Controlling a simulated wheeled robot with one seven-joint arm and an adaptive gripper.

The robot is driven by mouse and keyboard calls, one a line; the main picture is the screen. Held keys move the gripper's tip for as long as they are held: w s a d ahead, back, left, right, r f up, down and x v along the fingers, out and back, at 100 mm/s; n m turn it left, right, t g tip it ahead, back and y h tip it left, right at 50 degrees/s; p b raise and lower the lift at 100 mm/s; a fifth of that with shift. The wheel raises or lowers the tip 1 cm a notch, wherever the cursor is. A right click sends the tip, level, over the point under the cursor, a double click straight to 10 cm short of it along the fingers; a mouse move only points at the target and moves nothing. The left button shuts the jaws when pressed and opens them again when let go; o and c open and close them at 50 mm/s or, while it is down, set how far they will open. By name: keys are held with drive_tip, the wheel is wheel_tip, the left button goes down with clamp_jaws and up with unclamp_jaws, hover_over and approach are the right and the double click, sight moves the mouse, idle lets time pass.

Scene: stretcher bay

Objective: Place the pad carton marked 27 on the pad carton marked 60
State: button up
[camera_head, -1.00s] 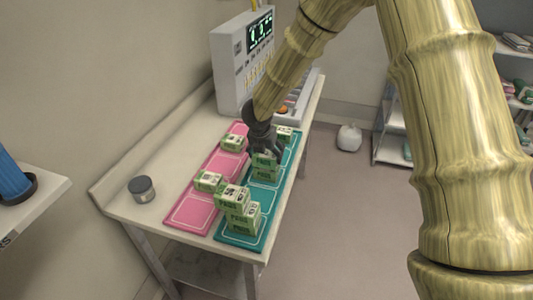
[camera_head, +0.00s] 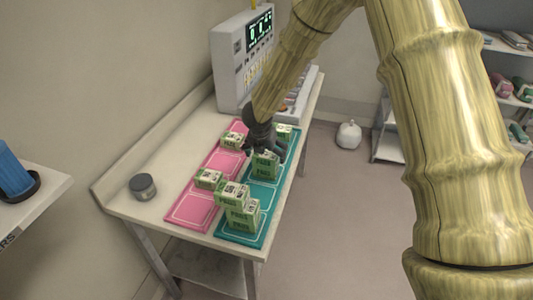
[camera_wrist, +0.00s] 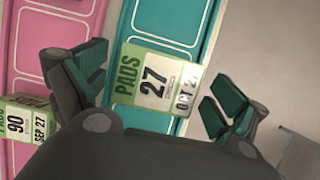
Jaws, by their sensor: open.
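The pad carton marked 27 (camera_wrist: 150,85), green and white, lies between my gripper's spread fingers (camera_wrist: 155,88) in the wrist view, with a gap on both sides. In the head view my gripper (camera_head: 261,146) is just above green-and-white cartons (camera_head: 265,168) on the teal mat. The upper one appears to rest on another below it, with sides roughly lined up. No number is readable on the lower one. I cannot make out a 60 on any carton, so I cannot tell which is the carton marked 60.
A front stack of cartons (camera_head: 240,212) stands on the teal mat (camera_head: 258,198). The pink mat (camera_head: 190,212) bears a carton marked 90 (camera_wrist: 28,118) and another farther back (camera_head: 233,140). A monitor unit (camera_head: 232,60) stands at the back.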

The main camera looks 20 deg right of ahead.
drive_tip(key=b+v, duration=0.2)
drive_tip(key=v, duration=1)
drive_tip(key=shift+b, duration=0.35)
